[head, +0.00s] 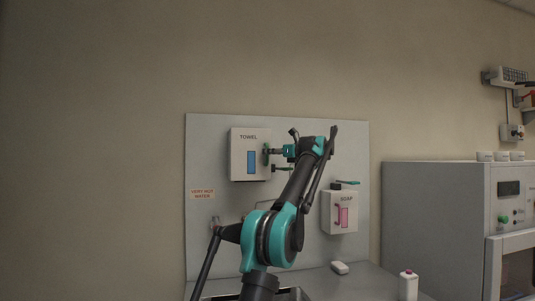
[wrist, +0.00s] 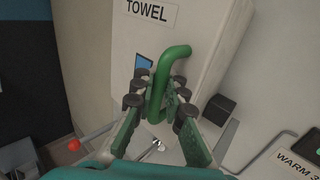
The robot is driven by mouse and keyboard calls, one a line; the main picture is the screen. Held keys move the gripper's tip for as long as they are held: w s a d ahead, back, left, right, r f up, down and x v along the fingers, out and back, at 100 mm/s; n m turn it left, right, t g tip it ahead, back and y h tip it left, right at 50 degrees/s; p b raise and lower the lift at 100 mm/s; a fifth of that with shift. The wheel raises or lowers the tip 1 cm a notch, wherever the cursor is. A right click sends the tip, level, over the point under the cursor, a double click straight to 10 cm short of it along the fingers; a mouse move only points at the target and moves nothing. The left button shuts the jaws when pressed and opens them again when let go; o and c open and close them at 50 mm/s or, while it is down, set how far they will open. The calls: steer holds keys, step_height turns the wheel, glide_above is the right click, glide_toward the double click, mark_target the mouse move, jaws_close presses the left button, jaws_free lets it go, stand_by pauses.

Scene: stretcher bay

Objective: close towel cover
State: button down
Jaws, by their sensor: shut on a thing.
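The white towel dispenser (head: 237,165) hangs on the grey wall panel, with a TOWEL label and a blue window on its front cover. In the wrist view the cover (wrist: 205,30) fills the upper middle, with a bent green handle (wrist: 168,65) at its edge. My gripper (wrist: 160,97) is shut on the green handle, its fingers on both sides of it. In the head view my gripper (head: 271,151) is at the right edge of the cover. I cannot tell how far the cover stands from its box.
A soap dispenser (head: 331,219) hangs lower right on the panel (head: 215,245). A white soap bar (head: 340,267) and a white bottle (head: 408,287) are on the counter. A large grey cabinet (head: 430,215) stands at right. The wall at left is bare.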

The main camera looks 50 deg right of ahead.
steer(key=shift+w+d+r, duration=0.1)
steer(key=shift+r, duration=0.05)
steer(key=c, duration=1.9)
jaws_free()
steer(key=shift+d, duration=0.1)
steer(key=shift+o, duration=0.2)
steer(key=s+d, duration=0.2)
steer(key=s, duration=1)
